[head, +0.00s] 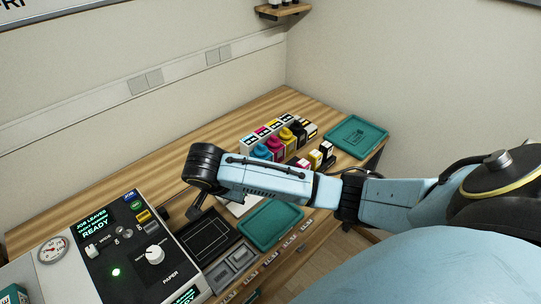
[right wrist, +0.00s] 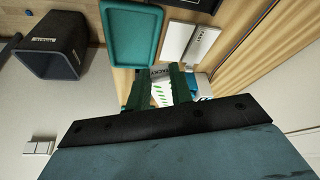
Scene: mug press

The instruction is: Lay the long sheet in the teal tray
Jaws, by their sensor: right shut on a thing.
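A teal tray (head: 270,226) lies near the table's front edge in the head view, with bare floor visible inside its rim. A teal tray (right wrist: 131,36) also shows at the top of the right wrist view. My right gripper (head: 196,210) is over the table, left of the nearer tray. In the wrist view it (right wrist: 160,72) is shut on a white sheet with green leaf-like marks (right wrist: 160,92), seen between its fingers. A white edge (head: 238,207) shows under my right arm in the head view; whether it is the same sheet I cannot tell. My left gripper is out of view.
A second teal tray (head: 356,136) lies at the far right corner. Ink bottles and boxes (head: 280,143) stand behind my arm. A control panel (head: 130,245) stands left, beside a dark mat (head: 208,238) and grey compartments (head: 231,266). A dark bin (right wrist: 55,50) shows in the wrist view.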

